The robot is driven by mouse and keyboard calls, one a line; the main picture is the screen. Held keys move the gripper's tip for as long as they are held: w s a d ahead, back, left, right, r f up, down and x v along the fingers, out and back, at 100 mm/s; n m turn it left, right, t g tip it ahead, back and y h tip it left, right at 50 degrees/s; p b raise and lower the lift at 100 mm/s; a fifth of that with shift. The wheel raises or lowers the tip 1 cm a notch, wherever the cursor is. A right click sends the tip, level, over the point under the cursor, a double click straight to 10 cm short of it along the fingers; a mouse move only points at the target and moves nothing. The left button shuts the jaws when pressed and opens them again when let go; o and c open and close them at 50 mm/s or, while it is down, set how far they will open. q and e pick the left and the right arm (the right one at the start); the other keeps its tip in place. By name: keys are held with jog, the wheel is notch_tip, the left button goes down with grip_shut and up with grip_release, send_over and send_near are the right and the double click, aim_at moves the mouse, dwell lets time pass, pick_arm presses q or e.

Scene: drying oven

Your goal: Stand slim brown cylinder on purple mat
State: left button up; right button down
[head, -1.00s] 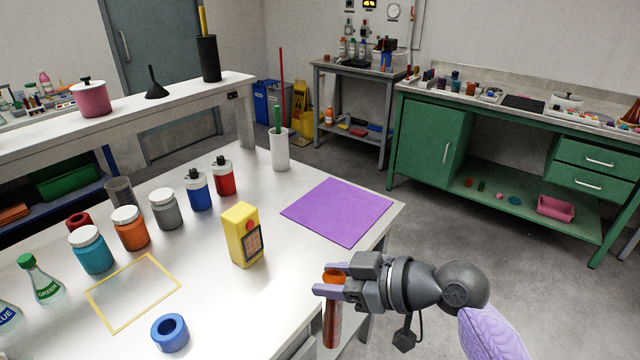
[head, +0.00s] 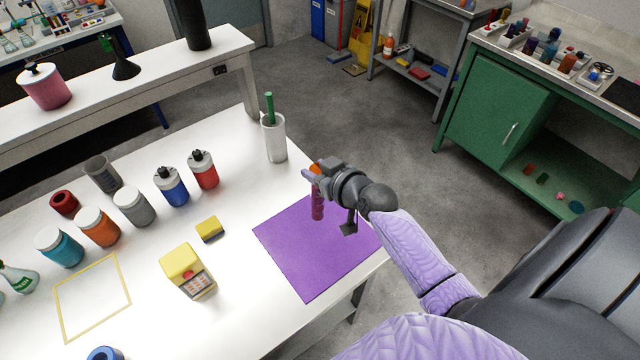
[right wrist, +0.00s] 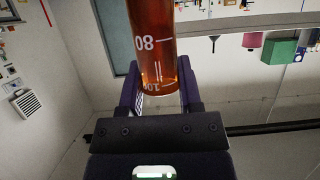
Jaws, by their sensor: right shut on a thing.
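The slim brown cylinder (head: 318,207) hangs upright from my right gripper (head: 313,172), over the far part of the purple mat (head: 305,265) in the head view. I cannot tell whether its foot touches the mat. My right gripper is shut on the cylinder near its orange top. In the right wrist view the cylinder (right wrist: 155,45) is amber and see-through with white marks, between the fingers. The mat lies flat on the white table near its right edge and has nothing standing on it apart from what I hold. My left gripper is out of view.
A white holder with a green rod (head: 274,138) stands just behind the mat. A yellow meter (head: 188,272) and a yellow block (head: 209,228) lie to the left. Red (head: 203,170) and blue (head: 171,187) bottles stand farther back.

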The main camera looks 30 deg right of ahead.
aim_at(321, 202)
jog(key=f+b, duration=0.2)
jog(key=f, duration=0.2)
jog(key=f+b, duration=0.3)
jog(key=f, duration=0.2)
jog(key=shift+s+a+f, duration=0.1)
jog(key=shift+a+f, duration=0.1)
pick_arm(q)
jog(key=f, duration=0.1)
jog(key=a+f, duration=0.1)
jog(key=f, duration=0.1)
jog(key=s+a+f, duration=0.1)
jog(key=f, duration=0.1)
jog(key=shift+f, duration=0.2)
pick_arm(e)
jog(key=shift+r, duration=0.15)
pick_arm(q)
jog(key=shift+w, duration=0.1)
pick_arm(e)
jog(key=c, duration=0.6)
grip_release()
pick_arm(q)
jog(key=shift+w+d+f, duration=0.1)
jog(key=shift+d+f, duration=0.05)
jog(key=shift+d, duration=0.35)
pick_arm(e)
jog(key=o, duration=0.3)
